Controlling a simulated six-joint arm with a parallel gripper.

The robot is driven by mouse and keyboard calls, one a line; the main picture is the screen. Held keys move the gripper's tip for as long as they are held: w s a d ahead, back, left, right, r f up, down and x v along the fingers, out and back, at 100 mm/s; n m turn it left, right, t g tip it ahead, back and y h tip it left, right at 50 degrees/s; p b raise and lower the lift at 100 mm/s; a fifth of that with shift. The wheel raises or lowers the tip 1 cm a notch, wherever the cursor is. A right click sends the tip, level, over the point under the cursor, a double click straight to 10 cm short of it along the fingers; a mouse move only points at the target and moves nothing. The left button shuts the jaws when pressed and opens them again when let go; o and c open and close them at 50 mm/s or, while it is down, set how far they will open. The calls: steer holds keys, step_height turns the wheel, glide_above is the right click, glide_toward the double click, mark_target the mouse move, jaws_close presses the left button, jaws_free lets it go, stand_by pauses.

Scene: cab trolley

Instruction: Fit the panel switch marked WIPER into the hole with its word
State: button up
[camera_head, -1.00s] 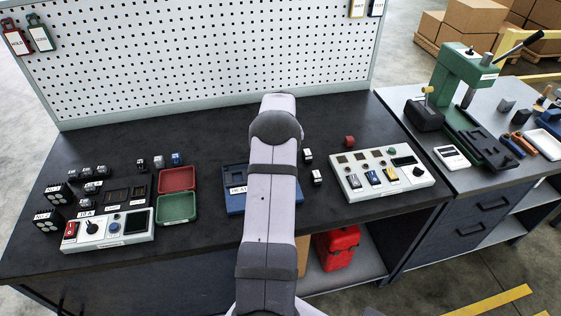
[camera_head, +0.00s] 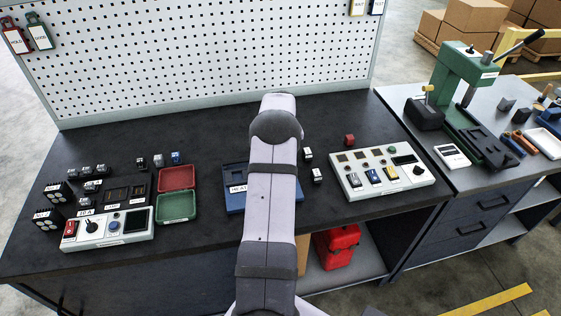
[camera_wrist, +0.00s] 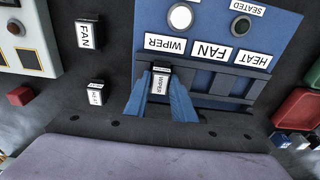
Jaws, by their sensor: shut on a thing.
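The blue panel (camera_wrist: 228,55) shows upside down in the wrist view, with the labels WIPER, FAN and HEAT beside a row of dark holes. My gripper (camera_wrist: 168,88) is shut on the WIPER switch (camera_wrist: 160,84), a dark block with a white label. The switch is by the hole beside the WIPER label; I cannot tell whether its far end is over the hole or inside it. In the head view the blue panel (camera_head: 233,202) is partly hidden behind my arm, which also hides the gripper and the held switch.
The FAN switch (camera_wrist: 88,33) and the HEAT switch (camera_wrist: 96,92) lie loose on the dark table beside the panel. A grey control box (camera_head: 402,188) is on the right, another (camera_head: 130,235) on the left. Red (camera_head: 178,171) and green (camera_head: 177,219) trays are left of the panel.

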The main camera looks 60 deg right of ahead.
steer(key=o, duration=1.1)
steer(key=shift+o, duration=0.2)
steer(key=shift+r, duration=0.1)
steer(key=shift+s+a+r+b, duration=0.15)
steer(key=shift+r+b, duration=0.55)
steer(key=shift+r, duration=1.1)
steer(key=shift+s+a+r+b, duration=0.1)
steer(key=shift+r+b, duration=0.55)
steer(key=shift+r, duration=1.15)
